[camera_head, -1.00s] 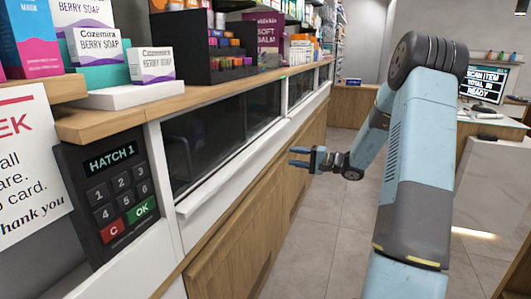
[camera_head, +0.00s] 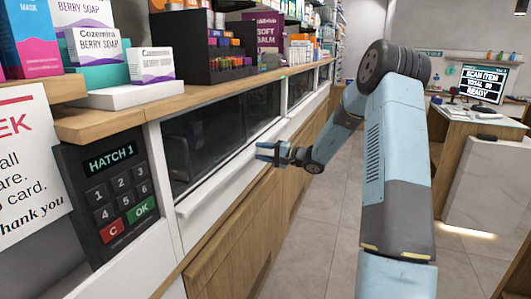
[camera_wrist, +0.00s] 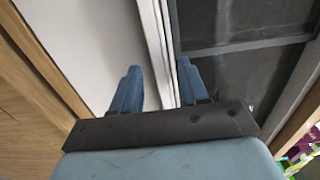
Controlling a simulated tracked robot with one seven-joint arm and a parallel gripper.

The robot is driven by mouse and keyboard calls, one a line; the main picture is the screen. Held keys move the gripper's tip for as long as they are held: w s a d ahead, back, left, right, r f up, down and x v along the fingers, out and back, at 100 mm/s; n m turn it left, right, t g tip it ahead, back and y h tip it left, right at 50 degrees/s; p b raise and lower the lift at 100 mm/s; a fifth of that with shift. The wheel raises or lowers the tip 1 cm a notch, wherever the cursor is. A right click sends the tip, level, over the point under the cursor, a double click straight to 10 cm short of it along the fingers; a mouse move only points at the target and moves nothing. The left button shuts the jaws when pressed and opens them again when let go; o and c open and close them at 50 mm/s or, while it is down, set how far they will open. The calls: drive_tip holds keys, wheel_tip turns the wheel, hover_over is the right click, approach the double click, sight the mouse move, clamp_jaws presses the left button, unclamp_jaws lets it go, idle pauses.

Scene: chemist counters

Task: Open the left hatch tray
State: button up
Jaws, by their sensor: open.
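The near left hatch has a dark glass front (camera_head: 205,145) set in the white counter face, and it appears closed. A white ledge (camera_head: 205,190) runs along its lower edge. My gripper (camera_head: 258,151) is open and empty, in front of the far part of this ledge. In the wrist view my gripper's fingers (camera_wrist: 158,66) point at the white strip (camera_wrist: 152,35) between the white panel and the dark glass. One finger is on each side of the strip in the picture. I cannot tell whether they touch it.
A keypad (camera_head: 106,187) reading HATCH 1 is left of the hatch. Boxes (camera_head: 150,65) stand on the wooden countertop (camera_head: 190,98) above. Another dark hatch (camera_head: 300,86) is farther along. The floor (camera_head: 310,230) right of the counter is clear. A checkout (camera_head: 485,175) stands at right.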

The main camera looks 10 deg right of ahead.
drive_tip(key=shift+c, duration=0.4)
clamp_jaws()
